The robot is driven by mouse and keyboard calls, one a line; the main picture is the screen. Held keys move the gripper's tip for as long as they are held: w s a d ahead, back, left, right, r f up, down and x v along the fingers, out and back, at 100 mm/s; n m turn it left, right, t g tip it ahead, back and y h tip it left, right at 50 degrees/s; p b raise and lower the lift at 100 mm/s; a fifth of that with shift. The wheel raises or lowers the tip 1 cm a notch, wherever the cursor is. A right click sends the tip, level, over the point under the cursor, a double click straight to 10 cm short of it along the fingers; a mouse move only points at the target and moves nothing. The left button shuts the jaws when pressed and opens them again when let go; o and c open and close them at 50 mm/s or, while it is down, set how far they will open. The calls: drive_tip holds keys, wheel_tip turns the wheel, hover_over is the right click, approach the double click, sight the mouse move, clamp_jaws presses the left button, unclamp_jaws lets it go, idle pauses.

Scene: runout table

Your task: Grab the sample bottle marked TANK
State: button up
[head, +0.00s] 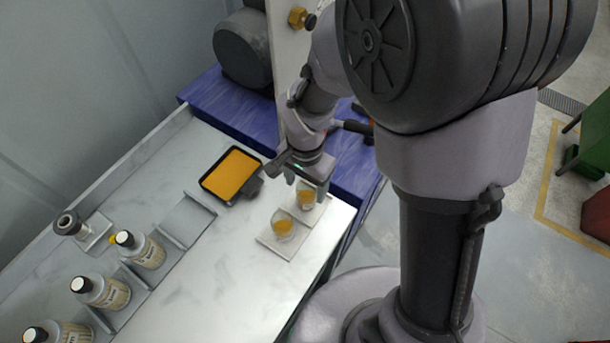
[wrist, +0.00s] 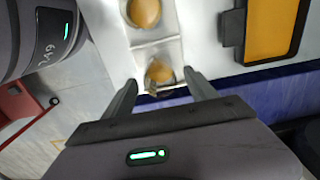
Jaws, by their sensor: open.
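My gripper (head: 307,187) is open, far right of the bottles, pointing down over a small glass of amber liquid (head: 306,199). In the wrist view my gripper (wrist: 161,82) has its fingers apart, with that glass (wrist: 158,73) showing between the tips. I cannot tell the height gap.
A second amber glass (head: 283,226) stands beside the first on pale square tiles. A dark tray with an orange surface (head: 230,174) lies left of my gripper. An empty grey holder (head: 187,220) and a dark-topped round piece (head: 68,223) are farther left. The table's middle front is clear.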

wheel_tip(320, 180, down, 6)
drive_tip(key=b, duration=0.2)
drive_tip(key=shift+d+f+b, duration=0.1)
drive_tip(key=shift+b, duration=0.25)
drive_tip(key=c, duration=1.4)
drive_tip(key=shift+c, duration=0.2)
